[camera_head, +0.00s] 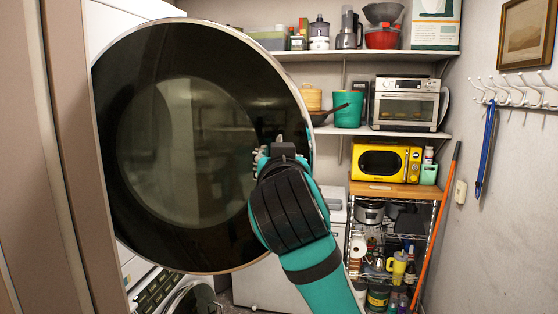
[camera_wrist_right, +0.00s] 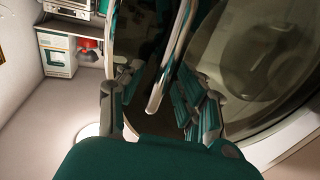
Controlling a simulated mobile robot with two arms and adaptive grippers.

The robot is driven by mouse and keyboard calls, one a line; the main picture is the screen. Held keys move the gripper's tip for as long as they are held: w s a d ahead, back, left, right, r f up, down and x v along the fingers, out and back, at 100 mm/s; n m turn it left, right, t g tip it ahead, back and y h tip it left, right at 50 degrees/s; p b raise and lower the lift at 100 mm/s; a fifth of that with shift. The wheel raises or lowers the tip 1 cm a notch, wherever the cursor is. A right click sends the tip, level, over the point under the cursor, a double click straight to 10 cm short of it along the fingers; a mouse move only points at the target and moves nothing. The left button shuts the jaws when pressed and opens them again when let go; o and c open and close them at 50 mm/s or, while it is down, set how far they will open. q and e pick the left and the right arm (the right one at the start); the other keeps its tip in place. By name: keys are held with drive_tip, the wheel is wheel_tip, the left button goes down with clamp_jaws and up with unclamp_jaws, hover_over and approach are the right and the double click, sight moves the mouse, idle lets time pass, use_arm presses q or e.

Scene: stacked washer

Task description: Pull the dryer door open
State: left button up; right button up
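The dryer door (camera_head: 150,215) is a large round dark glass panel with a thin silver rim, filling the left half of the head view. It appears swung out from the white dryer body (camera_head: 115,22). My right gripper (camera_head: 270,150) is at the door's right edge, its fingertips partly hidden by my wrist. In the right wrist view my right gripper (camera_wrist_right: 158,100) has its fingers spread on either side of a silver curved edge of the door (camera_wrist_right: 172,60). Gaps show between the fingers and this edge. The left gripper is not in view.
A washer (camera_head: 190,298) stands below at bottom left. Shelves behind hold a toaster oven (camera_head: 405,103), a yellow microwave (camera_head: 380,160) and jars. A wire rack (camera_head: 385,250) and an orange pole (camera_head: 440,220) stand at right. A brown panel (camera_head: 60,150) borders the left.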

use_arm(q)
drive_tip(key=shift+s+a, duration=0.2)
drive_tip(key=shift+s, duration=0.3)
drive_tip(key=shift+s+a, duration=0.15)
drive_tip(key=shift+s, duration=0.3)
use_arm(e)
drive_tip(key=s, duration=1.2)
drive_tip(key=shift+a, duration=0.15)
